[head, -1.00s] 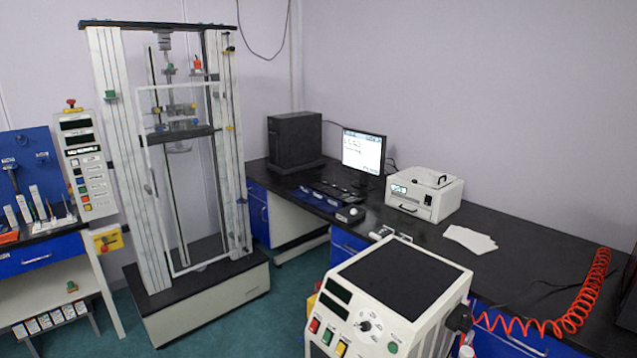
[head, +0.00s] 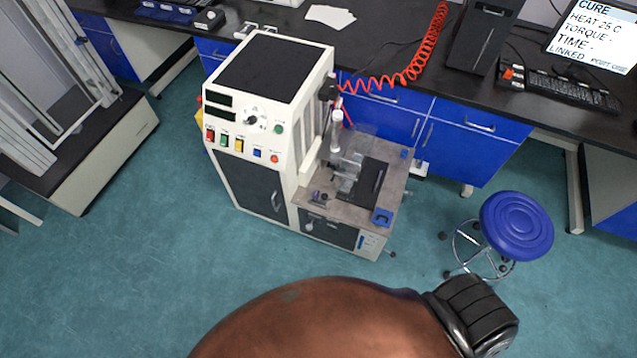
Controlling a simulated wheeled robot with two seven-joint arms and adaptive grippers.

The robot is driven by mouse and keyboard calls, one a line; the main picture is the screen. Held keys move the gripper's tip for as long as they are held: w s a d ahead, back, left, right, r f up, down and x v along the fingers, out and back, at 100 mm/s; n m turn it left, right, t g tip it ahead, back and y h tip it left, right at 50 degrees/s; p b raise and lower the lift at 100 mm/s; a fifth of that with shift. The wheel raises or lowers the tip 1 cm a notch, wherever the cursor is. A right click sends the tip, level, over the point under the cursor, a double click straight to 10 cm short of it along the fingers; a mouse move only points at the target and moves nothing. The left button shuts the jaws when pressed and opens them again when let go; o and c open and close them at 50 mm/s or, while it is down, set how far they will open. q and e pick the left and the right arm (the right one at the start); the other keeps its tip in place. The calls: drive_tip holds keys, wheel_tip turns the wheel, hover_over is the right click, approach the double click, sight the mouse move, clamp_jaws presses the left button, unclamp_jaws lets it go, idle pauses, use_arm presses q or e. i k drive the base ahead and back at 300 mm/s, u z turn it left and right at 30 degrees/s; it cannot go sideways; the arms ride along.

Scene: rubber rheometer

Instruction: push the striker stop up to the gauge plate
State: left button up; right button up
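The striker stop and the gauge plate are too small to tell apart in the head view. A white machine (head: 262,125) with colored buttons stands left of the middle. A low side bench (head: 345,206) adjoins its right side. On the bench are a small grey fixture with an upright post (head: 337,130), a dark flat plate (head: 371,178), a small purple-grey part (head: 318,197) near the front left and a blue part (head: 382,216) at the front right corner. I cannot tell which of these is the stop or the gauge. Neither of my grippers is in view.
A blue round stool (head: 516,226) stands on the floor right of the bench. A black counter (head: 350,60) with blue drawers runs behind, with a red coiled hose (head: 428,62), a keyboard (head: 560,88) and a monitor (head: 598,35). A tall frame machine (head: 60,90) stands at the left. Green floor in front is clear.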

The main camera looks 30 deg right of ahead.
sight(324, 198)
drive_tip(key=z, duration=0.8)
